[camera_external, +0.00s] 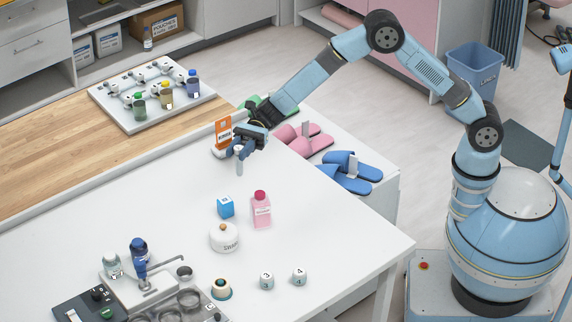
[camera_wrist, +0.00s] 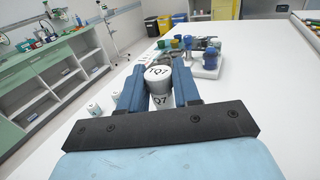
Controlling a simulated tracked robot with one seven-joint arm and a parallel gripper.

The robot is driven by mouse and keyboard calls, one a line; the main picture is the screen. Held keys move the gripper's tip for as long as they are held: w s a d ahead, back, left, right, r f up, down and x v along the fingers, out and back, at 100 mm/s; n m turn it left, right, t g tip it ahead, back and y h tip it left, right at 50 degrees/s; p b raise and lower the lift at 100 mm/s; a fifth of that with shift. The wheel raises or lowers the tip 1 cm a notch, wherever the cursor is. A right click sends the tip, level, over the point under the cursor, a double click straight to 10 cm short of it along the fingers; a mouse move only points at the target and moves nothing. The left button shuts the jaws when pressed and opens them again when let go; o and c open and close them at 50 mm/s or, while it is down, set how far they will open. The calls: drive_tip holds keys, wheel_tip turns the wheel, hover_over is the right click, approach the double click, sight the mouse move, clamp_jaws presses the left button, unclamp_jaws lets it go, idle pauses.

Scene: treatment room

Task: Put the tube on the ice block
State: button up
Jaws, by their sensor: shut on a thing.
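My gripper (camera_external: 243,148) is shut on a tube (camera_external: 240,166), held above the far part of the white table. A small blue block (camera_external: 225,207) with a pale mark stands on the table, below the gripper in the picture. I cannot tell for sure that it is the ice block. The tube is apart from it.
A pink bottle (camera_external: 261,210) stands right beside the blue block, and a white lidded jar (camera_external: 224,238) stands in front. An orange-and-white box (camera_external: 223,132) is close behind my gripper. Metal-cup equipment (camera_external: 150,285) fills the front left.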

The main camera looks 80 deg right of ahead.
drive_tip(key=w+f, duration=0.1)
drive_tip(key=f, duration=0.2)
drive_tip(key=w+a+f, duration=0.1)
drive_tip(key=w+f, duration=0.1)
drive_tip(key=f, duration=0.1)
drive_tip(key=w+f, duration=0.2)
drive_tip(key=f, duration=0.1)
drive_tip(key=shift+a, duration=0.3)
drive_tip(key=o, duration=1)
drive_tip(key=shift+o, duration=0.2)
drive_tip(key=shift+s, duration=0.1)
drive_tip(key=v, duration=1.2)
drive_tip(key=shift+r, duration=0.1)
